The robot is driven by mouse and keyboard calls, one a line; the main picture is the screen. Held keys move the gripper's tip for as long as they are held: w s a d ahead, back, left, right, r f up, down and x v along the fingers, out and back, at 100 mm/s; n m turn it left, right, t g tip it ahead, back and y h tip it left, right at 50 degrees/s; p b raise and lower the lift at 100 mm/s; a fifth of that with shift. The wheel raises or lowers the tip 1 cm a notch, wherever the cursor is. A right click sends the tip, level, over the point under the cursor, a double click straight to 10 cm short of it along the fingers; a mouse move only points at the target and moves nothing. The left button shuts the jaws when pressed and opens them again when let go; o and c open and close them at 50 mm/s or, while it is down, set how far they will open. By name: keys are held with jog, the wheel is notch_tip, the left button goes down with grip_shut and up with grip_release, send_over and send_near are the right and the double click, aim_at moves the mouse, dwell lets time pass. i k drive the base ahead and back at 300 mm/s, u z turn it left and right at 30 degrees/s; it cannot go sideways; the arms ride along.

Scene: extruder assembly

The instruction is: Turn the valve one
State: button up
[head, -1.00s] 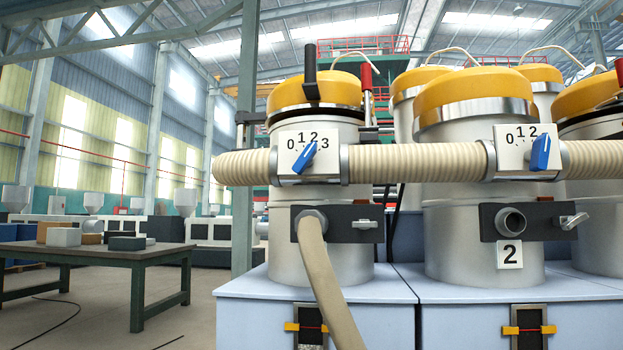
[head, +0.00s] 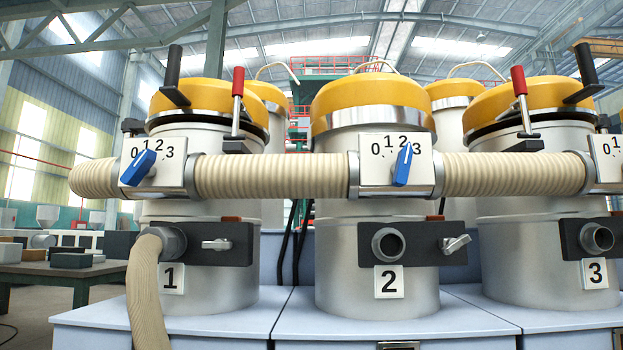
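Unit one, a silver cylinder with a yellow lid, stands at the left of the head view, with a label "1" (head: 171,278). Its white dial plate, numbered 0 to 3, carries a blue knob (head: 138,168) on the beige horizontal pipe. The knob is slanted; I cannot tell exactly which number it marks. Below, a black plate (head: 222,243) holds a silver lever handle (head: 216,244), lying about level, beside a port with a beige hose (head: 146,285) attached. My gripper is not in view.
Unit two has its own blue knob (head: 403,165), an open port (head: 388,244) and a tilted silver lever (head: 455,244). Unit three's open port (head: 597,238) is at the right. A table (head: 60,270) with boxes stands at the far left.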

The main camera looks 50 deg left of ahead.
aim_at(142, 166)
jog(key=z, duration=1.25)
jog(key=k, duration=1.55)
jog(key=u, duration=0.9)
